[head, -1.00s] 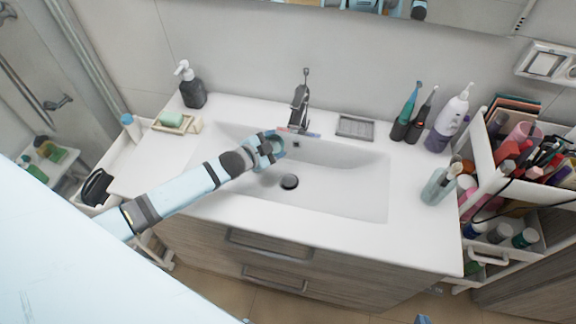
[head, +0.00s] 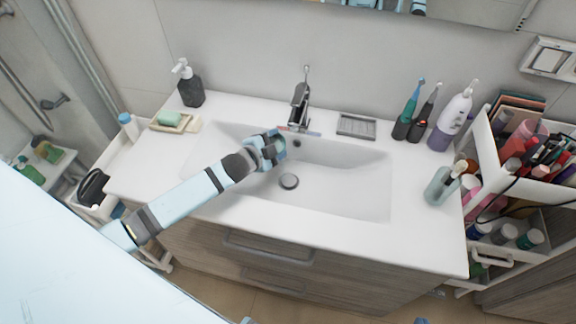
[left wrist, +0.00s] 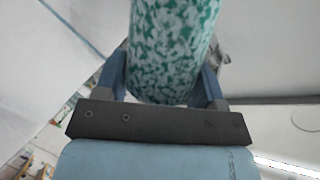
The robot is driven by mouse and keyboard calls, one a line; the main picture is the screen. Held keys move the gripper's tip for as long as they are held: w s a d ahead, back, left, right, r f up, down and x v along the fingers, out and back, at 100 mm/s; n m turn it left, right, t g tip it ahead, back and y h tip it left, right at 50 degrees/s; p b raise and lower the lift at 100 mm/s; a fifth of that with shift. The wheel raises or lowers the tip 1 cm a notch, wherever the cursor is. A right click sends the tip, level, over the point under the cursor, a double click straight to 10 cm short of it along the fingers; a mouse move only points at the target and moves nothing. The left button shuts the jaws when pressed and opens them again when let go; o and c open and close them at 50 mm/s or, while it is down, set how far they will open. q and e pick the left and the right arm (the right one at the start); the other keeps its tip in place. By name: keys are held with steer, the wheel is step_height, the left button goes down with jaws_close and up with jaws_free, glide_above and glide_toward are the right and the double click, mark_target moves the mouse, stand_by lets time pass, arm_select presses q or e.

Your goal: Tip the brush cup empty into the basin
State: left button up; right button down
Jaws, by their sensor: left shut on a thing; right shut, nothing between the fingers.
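The brush cup (left wrist: 172,50), green and white speckled, stands between the two blue fingers of my left gripper in the left wrist view. Its far end runs out of that picture. In the head view my left gripper (head: 274,147) is shut on it over the back left part of the white basin (head: 335,190). The gripper mostly hides the cup there, so I cannot tell its tilt or what is inside. Thin pink and blue sticks (head: 303,132) show beside the gripper, in front of the faucet. My right gripper cannot be made out.
The faucet (head: 300,100) stands close behind my left gripper. A soap dish (head: 175,122) and dark pump bottle (head: 190,88) are at the left. A glass tumbler with brushes (head: 438,187) stands at the right, before a full cart (head: 485,150). The basin's right half is clear.

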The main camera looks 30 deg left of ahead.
arm_select(q)
steer(key=shift+d+b, duration=0.1)
steer(key=shift+b, duration=0.2)
steer(key=shift+m+y, duration=0.4)
steer(key=shift+m, duration=0.2)
step_height(320, 180, up, 5)
steer(key=p, duration=0.2)
steer(key=shift+r+p, duration=0.2)
steer(key=shift+p, duration=0.15)
steer(key=shift+s+d, duration=0.1)
steer(key=shift+r, duration=0.4)
step_height(320, 180, up, 3)
steer(key=shift+d+r+m+t+p, duration=0.1)
steer(key=shift+m+t+p, duration=0.2)
steer(key=shift+m, duration=0.2)
steer(key=shift+d+r+m+y+b, duration=0.15)
steer(key=shift+m+y+b, duration=0.2)
steer(key=shift+b, duration=0.3)
